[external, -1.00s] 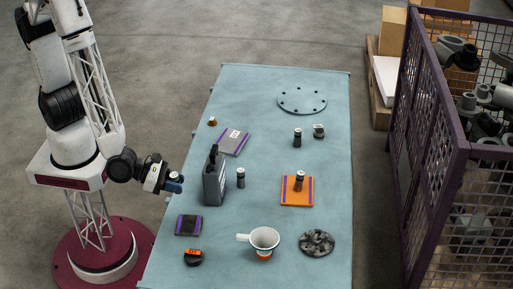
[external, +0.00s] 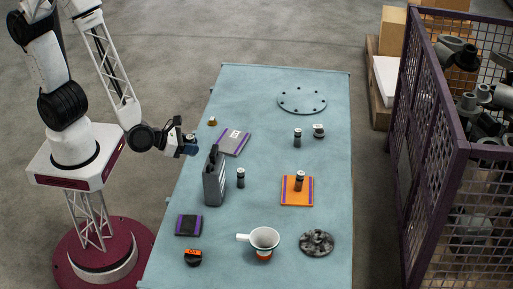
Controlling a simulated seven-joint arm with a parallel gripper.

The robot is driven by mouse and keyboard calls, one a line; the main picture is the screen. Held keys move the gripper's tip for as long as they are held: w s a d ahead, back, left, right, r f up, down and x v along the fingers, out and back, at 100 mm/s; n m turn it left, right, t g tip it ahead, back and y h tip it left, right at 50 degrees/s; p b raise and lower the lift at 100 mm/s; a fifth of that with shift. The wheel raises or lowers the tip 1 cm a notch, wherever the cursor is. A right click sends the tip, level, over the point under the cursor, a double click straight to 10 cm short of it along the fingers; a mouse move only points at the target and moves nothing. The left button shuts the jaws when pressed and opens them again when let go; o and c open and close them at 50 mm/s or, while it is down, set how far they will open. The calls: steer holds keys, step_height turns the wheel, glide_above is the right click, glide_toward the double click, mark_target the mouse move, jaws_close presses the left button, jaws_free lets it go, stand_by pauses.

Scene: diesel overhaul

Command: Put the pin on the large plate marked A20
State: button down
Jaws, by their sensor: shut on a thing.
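My gripper (external: 190,147) is at the left of the table, off its left edge and left of the grey plate. Its blue fingers are shut on a small dark piece that looks like a pin, mostly hidden by the fingers. A grey plate with purple edges and a white label (external: 234,142) lies flat on the table; the label is too small to read. A smaller dark plate with purple edges (external: 188,225) lies near the front left. An orange plate with purple stripes (external: 288,198) bears one dark pin (external: 299,181). Other dark pins stand at the middle (external: 241,177) and farther back (external: 297,137).
A tall grey container (external: 214,185) stands just in front of the grey plate. A small brass piece (external: 212,122) stands behind it. A white funnel-like cup (external: 264,238), a rough disc (external: 317,242) and a round flange (external: 302,101) are elsewhere. The table's back left is clear.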

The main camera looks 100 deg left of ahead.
steer(key=s+a+n+g+y, duration=0.2)
steer(key=s+a+n+y, duration=0.15)
steer(key=a, duration=0.95)
steer(key=s+a+n+g+y, duration=0.25)
steer(key=s+a+n, duration=0.2)
steer(key=a, duration=0.75)
step_height(320, 180, down, 11)
steer(key=m, duration=0.1)
steer(key=shift+s+a+h, duration=0.15)
steer(key=shift+h, duration=0.25)
glide_above(232, 141)
steer(key=shift+a+f, duration=0.1)
steer(key=shift+f, duration=0.7)
steer(key=shift+f, duration=1.75)
steer(key=shift+f, duration=0.15)
